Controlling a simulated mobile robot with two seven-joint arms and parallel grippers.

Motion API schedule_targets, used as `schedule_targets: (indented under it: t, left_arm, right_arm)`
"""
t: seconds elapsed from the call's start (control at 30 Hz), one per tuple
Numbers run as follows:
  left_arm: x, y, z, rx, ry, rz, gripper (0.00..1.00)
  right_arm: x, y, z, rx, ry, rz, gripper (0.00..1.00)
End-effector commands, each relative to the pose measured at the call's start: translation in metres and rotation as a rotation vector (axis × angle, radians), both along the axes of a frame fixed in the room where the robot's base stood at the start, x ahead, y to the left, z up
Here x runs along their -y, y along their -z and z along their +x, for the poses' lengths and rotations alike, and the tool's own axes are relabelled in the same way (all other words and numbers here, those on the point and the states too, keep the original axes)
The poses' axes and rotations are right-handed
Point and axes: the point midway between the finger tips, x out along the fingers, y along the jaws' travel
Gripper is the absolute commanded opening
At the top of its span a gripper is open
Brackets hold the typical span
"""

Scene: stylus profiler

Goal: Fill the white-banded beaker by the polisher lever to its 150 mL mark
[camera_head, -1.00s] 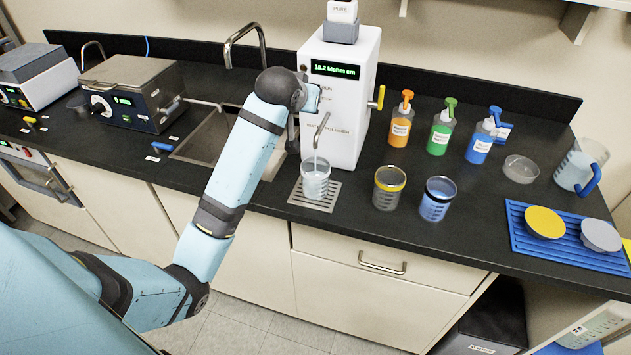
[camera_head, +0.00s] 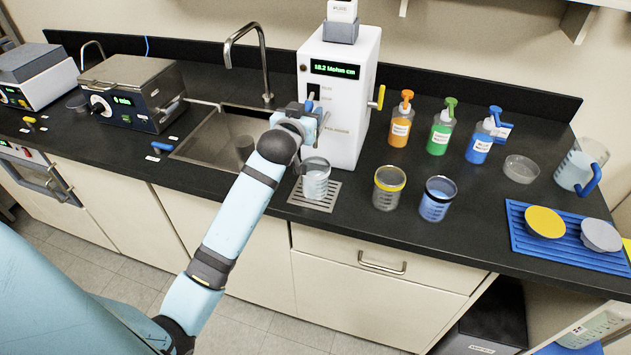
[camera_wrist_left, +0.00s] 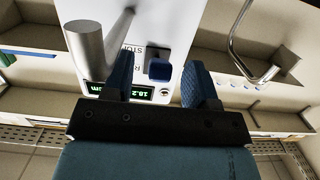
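The white-banded beaker (camera_head: 316,182) stands upright on the drip grate (camera_head: 322,204) under the white water polisher (camera_head: 345,105) and holds clear liquid. Its marks are too small to read, so I cannot tell the level. My left gripper (camera_head: 311,110) is at the polisher's front, above the beaker, and hides most of the spout. In the left wrist view its two blue fingers (camera_wrist_left: 160,82) are apart, with the dark blue lever knob (camera_wrist_left: 158,70) between them. I cannot tell whether they touch it. A grey metal tube (camera_wrist_left: 88,45) is close beside one finger. My right gripper is out of view.
A yellow-banded beaker (camera_head: 388,190) and a blue-banded beaker (camera_head: 437,200) stand right of the grate. The sink (camera_head: 215,140) and its tall faucet (camera_head: 262,60) are on the left. Orange, green and blue bottles (camera_head: 438,130) stand behind right. A yellow handle (camera_head: 377,97) sticks out of the polisher's right side.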

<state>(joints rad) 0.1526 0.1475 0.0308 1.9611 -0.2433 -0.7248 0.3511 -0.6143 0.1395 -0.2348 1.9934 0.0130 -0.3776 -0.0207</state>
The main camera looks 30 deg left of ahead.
Motion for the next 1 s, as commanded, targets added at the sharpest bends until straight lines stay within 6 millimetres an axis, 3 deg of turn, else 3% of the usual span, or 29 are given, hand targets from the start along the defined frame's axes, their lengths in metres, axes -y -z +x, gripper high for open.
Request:
schedule_targets:
  t: [0.37, 1.0]
  left_arm:
    - [0.001, -0.003, -0.004, 0.001, 0.0, 0.0, 0.49]
    - [0.015, -0.011, -0.063, 0.0, 0.0, 0.0, 0.49]
  right_arm:
    - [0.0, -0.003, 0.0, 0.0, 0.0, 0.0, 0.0]
    - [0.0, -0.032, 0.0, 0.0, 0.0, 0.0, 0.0]
